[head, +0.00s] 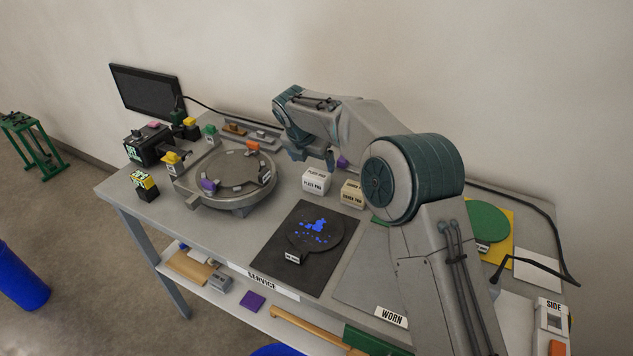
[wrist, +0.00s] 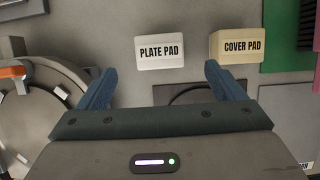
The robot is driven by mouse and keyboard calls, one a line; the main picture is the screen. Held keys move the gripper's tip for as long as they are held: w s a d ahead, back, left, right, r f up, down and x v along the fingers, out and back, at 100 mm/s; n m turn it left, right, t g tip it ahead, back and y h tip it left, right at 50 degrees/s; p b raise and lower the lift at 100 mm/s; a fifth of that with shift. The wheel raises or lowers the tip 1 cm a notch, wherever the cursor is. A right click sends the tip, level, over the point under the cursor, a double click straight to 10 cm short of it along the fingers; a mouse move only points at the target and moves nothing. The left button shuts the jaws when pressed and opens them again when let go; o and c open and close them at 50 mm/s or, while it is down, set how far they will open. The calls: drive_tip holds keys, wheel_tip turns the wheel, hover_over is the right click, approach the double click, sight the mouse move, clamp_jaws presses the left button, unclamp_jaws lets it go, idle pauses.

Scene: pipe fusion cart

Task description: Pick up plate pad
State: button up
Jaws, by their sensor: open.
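The plate pad (head: 316,182) is a white block with black lettering, standing on the cart top right of the round fixture. In the wrist view the plate pad (wrist: 162,52) lies ahead of my gripper (wrist: 158,80), between the lines of its two blue fingers and beyond their tips. My gripper is open and empty, with nothing between the fingers. In the head view my gripper (head: 297,152) hangs above the cart, behind and left of the plate pad. The fingertips look apart from the pad.
The cream cover pad (head: 353,193) stands close right of the plate pad. The round grey fixture (head: 225,178) with small clamps is to the left. A dark mat (head: 270,262) with blue marks lies in front. A monitor (head: 147,92) stands at the back left.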

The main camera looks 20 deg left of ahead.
sight(316, 174)
drive_tip(key=p+x, duration=0.2)
drive_tip(key=x, duration=0.8)
drive_tip(key=shift+f, duration=0.2)
drive_tip(key=shift+a, duration=0.1)
drive_tip(key=c, duration=1.1)
